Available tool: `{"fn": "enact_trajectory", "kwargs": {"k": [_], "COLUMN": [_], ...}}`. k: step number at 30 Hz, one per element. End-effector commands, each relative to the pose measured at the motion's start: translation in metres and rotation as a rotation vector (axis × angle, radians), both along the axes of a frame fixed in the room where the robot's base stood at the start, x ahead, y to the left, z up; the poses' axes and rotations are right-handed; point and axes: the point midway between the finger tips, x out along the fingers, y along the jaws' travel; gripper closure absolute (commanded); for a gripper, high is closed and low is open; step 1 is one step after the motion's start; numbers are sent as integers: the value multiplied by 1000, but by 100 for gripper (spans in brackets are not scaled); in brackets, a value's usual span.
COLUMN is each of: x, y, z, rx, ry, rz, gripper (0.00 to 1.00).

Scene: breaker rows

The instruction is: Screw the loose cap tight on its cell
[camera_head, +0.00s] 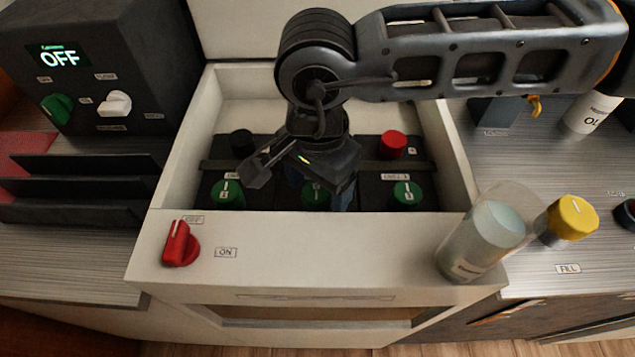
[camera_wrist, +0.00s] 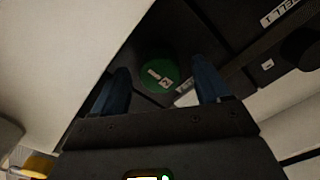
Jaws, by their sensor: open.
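Three green caps stand in a row on dark cells in the open white bay: a left cap (camera_head: 227,193), a middle cap (camera_head: 316,196) and a right cap (camera_head: 403,195). My gripper (camera_head: 317,186) points down over the middle cap and partly hides it. In the wrist view, one green cap (camera_wrist: 158,74) with a pale mark lies between the two blue fingers. The fingers are open, with a gap on each side of the cap. I cannot tell which cap is loose or how high any of them sits.
A black terminal (camera_head: 241,142) and a red terminal (camera_head: 393,145) stand behind the caps. The bay's white front panel (camera_head: 320,245) carries a red knob (camera_head: 180,244) and a clear cylinder (camera_head: 485,236). A dark box (camera_head: 100,65) reading OFF stands at the left.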

Motion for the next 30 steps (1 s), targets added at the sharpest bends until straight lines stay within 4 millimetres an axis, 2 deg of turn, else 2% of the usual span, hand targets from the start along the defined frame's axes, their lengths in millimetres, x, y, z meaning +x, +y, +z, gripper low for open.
{"fn": "enact_trajectory", "kwargs": {"k": [8, 11, 21, 25, 30], "x": [0, 1, 1, 0, 0], "y": [0, 0, 0, 0, 0], "z": [3, 13, 65, 75, 78], "rx": [0, 0, -1, -1, 0], "ry": [-1, -3, -2, -1, 0], "rz": [0, 0, 0, 0, 0], "gripper": [25, 25, 25, 25, 25]}}
